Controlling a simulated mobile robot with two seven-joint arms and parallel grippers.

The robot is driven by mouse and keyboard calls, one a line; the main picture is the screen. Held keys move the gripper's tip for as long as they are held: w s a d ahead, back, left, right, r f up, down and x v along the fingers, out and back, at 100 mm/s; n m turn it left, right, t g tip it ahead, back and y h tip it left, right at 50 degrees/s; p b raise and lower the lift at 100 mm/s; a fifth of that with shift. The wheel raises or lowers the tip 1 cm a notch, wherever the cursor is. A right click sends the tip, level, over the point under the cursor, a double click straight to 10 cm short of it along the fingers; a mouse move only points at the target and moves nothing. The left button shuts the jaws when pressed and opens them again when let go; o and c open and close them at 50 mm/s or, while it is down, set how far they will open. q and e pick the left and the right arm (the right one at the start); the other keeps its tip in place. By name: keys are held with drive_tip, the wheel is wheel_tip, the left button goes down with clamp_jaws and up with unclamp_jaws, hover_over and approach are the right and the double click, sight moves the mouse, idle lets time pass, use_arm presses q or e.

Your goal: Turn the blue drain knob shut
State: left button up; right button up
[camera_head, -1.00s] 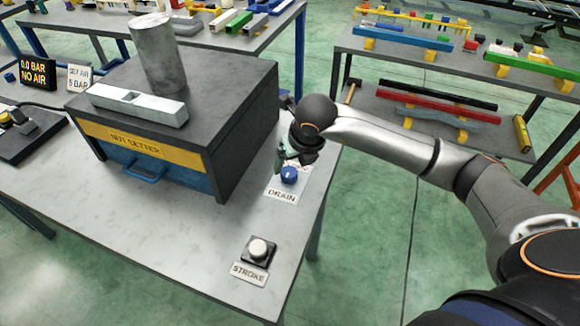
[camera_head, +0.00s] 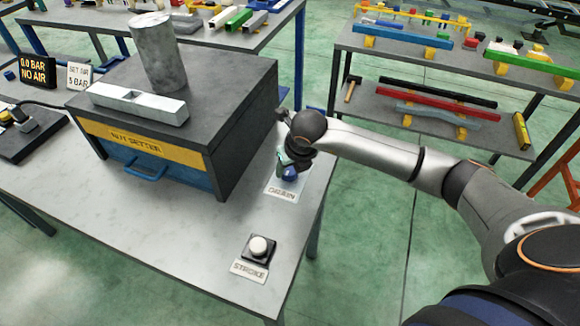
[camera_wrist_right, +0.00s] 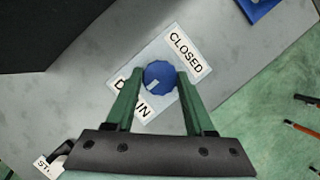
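The blue drain knob (camera_head: 289,174) sits near the right edge of the table, partly covered by my right gripper (camera_head: 284,164). In the right wrist view the round blue knob (camera_wrist_right: 158,75) lies between the two green fingertips of my right gripper (camera_wrist_right: 160,76), one on each side. The fingers stand apart; I cannot tell whether they touch the knob. A pale mark on the knob points towards the lower left. A white plate reads "CLOSED" (camera_wrist_right: 187,50) on one side of the knob and "DRAIN" on the other, partly covered by a finger. My left gripper is not in view.
The nut setter box (camera_head: 190,95) stands close to the left of the knob. A stroke button (camera_head: 259,247) is nearer the front of the table (camera_head: 140,230). A sign (camera_head: 38,70) reads 0.0 bar, no air. Shelves with coloured bars stand at the right.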

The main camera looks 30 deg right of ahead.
clamp_jaws()
